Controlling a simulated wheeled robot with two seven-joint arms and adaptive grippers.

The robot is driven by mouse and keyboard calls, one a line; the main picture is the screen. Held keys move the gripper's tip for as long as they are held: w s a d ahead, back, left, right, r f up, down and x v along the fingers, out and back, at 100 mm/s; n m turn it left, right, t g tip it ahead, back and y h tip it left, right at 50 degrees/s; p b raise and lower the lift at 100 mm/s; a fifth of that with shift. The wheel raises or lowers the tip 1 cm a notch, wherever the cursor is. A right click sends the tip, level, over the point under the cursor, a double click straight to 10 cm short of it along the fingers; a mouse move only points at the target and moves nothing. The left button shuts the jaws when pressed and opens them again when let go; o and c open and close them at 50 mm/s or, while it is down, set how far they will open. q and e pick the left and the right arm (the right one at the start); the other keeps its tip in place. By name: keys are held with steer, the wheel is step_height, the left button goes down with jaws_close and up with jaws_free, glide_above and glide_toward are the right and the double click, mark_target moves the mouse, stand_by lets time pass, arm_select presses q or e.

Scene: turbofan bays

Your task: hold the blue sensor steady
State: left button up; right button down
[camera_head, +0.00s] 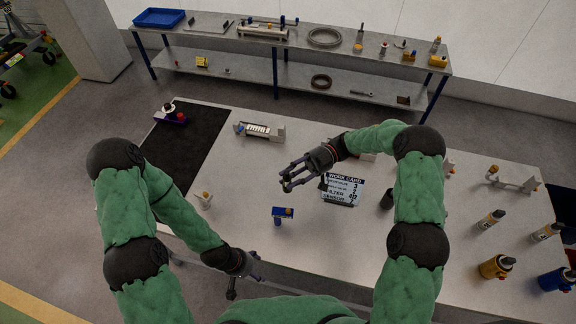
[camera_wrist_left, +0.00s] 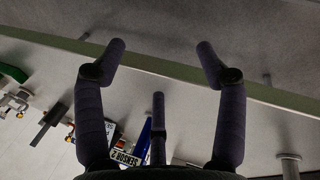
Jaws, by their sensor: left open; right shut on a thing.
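A blue sensor (camera_head: 283,212) with a yellow part stands on the grey table, left of the work card (camera_head: 343,189). In the left wrist view, a blue part (camera_wrist_left: 145,138) shows beyond my fingers, beside the card's lettering. My left gripper (camera_head: 247,284) is at the table's near edge, below and left of the sensor and apart from it; its fingers are spread and empty in the left wrist view (camera_wrist_left: 160,52). My right gripper (camera_head: 286,181) is above the sensor in the picture, left of the card. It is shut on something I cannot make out.
A dark mat (camera_head: 187,148) covers the table's left end. A grey fixture (camera_head: 260,130) lies behind my right gripper. Yellow (camera_head: 495,267) and blue (camera_head: 555,279) canisters stand at the right. A shelf bench (camera_head: 215,72) with a blue tray (camera_head: 159,18) is behind.

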mark_target(278, 209)
arm_select(q)
steer(key=w+r+n, duration=0.1)
steer(key=w+n, duration=0.1)
steer(key=w, duration=0.1)
steer(key=w+d+r+n, duration=0.1)
steer(key=w+r+n, duration=0.1)
steer(key=w, duration=0.2)
steer(key=w+d+r+n, duration=0.1)
steer(key=w+n, duration=0.1)
steer(key=w, duration=0.2)
steer(key=shift+w+r+n, duration=0.25)
steer(key=shift+r+n, duration=0.05)
steer(key=w+d+r+n+g, duration=0.1)
steer(key=w+d+r+n, duration=0.3)
steer(key=w+r+n, duration=0.55)
steer(key=d+f, duration=0.1)
steer(key=f, duration=0.2)
steer(key=s+d+f+m, duration=0.1)
steer(key=f, duration=0.2)
steer(key=s+d+f+m, duration=0.1)
steer(key=d+f, duration=0.1)
steer(key=f, duration=0.1)
steer(key=shift+s+f+m+h, duration=0.1)
steer(key=shift+f+m+h, duration=0.15)
steer(key=shift+h, duration=0.05)
steer(key=c, duration=1.4)
steer(key=o, duration=1.4)
steer(key=shift+c, duration=0.2)
